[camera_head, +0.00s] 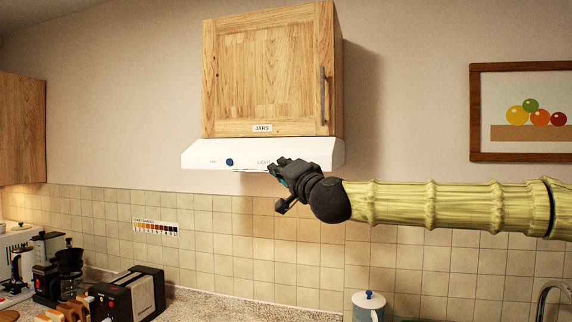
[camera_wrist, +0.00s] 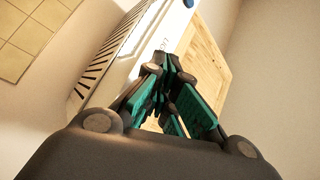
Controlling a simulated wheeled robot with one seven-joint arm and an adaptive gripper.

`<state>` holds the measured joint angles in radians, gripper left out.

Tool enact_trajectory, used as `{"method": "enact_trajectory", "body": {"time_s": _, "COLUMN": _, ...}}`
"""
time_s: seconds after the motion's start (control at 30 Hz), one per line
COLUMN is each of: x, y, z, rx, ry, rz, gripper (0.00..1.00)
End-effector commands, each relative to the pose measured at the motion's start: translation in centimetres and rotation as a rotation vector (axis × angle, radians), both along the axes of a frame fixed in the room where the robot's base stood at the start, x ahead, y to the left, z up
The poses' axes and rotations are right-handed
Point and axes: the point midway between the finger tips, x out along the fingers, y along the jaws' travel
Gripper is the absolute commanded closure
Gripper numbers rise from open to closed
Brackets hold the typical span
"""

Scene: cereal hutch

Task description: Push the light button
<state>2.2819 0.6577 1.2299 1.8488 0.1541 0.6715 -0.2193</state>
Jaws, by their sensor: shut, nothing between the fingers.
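The white range hood (camera_head: 200,155) is under the wooden cabinet. Its front strip carries a round blue knob (camera_head: 229,162) and the printed word LIGHT (camera_head: 264,162). My gripper (camera_head: 276,166) is at the hood front, just right of the LIGHT label, with its fingers shut and empty. The light button itself is hidden, apparently behind my fingers. In the wrist view my fingertips (camera_wrist: 168,62) lie over the hood's front strip beside the lettering, and the blue knob (camera_wrist: 188,3) is at the top edge. I cannot tell whether the fingertips touch the hood.
The wooden cabinet (camera_head: 265,75) labelled JARS is closed above the hood. A framed fruit picture (camera_head: 520,111) hangs at right. A toaster (camera_head: 128,293), a coffee maker (camera_head: 66,272) and a lidded jar (camera_head: 368,305) stand on the counter below. The wall around the hood is clear.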

Motion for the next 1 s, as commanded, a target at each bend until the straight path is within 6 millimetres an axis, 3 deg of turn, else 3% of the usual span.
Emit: {"method": "enact_trajectory", "body": {"time_s": 1.0, "x": 0.84, "y": -0.24, "z": 0.03, "rx": 0.000, "ry": 0.000, "rz": 0.000, "gripper": 1.00}}
